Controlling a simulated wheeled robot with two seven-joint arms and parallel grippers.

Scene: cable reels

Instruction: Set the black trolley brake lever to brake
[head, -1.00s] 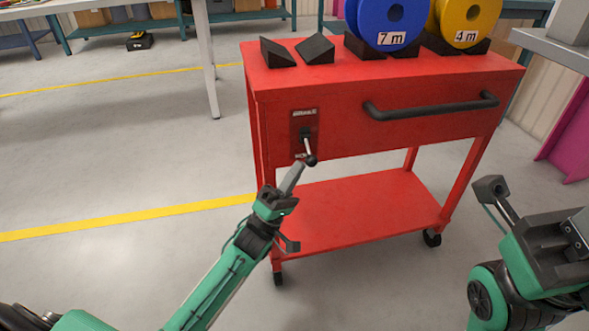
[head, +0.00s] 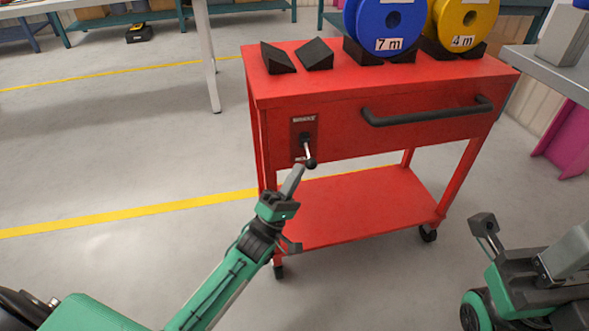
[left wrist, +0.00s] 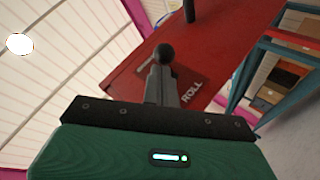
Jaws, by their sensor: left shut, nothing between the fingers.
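The brake lever (head: 309,154) sits on a dark plate on the left of the red trolley's front (head: 345,140). It slants downward, its black knob toward the plate's lower end, where the left wrist view reads ROLL. The plate's upper label is too small to read surely. My left gripper (head: 294,180) is shut and empty, its fingertips just below and left of the knob. In the left wrist view the black knob (left wrist: 164,54) shows right beyond the finger tips; I cannot tell whether they touch. My right gripper (head: 484,226) is at the lower right, away from the trolley; its fingers are unclear.
A black push handle (head: 428,112) sticks out from the trolley's front, right of the lever. Blue (head: 386,25) and yellow (head: 460,22) reels stand on top beside black wedges (head: 297,55). The lower shelf (head: 360,205) is empty.

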